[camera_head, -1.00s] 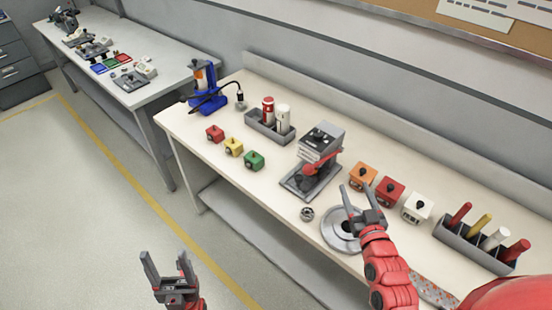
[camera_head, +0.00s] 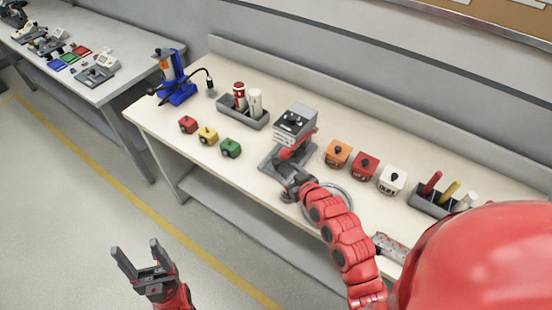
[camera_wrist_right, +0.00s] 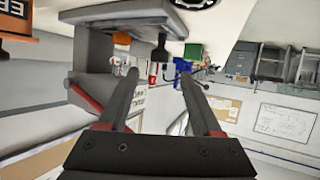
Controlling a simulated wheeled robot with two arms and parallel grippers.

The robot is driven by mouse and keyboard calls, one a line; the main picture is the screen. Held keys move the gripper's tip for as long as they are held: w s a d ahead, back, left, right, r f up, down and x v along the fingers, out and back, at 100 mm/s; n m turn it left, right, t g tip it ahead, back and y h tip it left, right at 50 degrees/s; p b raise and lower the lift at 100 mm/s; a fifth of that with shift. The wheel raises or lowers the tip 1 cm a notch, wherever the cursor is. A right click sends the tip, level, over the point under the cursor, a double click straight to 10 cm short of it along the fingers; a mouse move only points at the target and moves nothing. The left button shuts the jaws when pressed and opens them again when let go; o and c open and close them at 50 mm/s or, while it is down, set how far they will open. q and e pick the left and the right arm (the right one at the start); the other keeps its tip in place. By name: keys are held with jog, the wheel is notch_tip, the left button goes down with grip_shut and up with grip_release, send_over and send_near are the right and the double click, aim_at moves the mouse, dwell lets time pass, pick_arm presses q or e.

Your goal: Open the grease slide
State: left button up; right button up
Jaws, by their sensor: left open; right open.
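A grey machine (camera_head: 296,122) with a red lever and a flat grey base stands at the middle of the bench. I cannot tell from any label which part is the grease slide. My right gripper (camera_head: 288,180) is at the front of this base and hides part of it. In the right wrist view the machine (camera_wrist_right: 92,55) appears upside down at the left. A black knob (camera_wrist_right: 160,50) there lies between and just beyond the open, empty fingertips (camera_wrist_right: 158,76). My left gripper (camera_head: 140,254) is open and empty over the floor, away from the bench.
Red, yellow and green blocks (camera_head: 208,135) sit left of the machine; orange, red and white boxes (camera_head: 365,166) sit right. A grey tray (camera_head: 245,112) with bottles is behind.

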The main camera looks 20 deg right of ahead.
aim_at(277, 162)
jog(key=p+x, duration=0.2)
jog(key=x, duration=0.6)
jog(key=shift+w+r, duration=0.1)
jog(key=shift+r, duration=0.05)
grip_shut()
dwell(1.2)
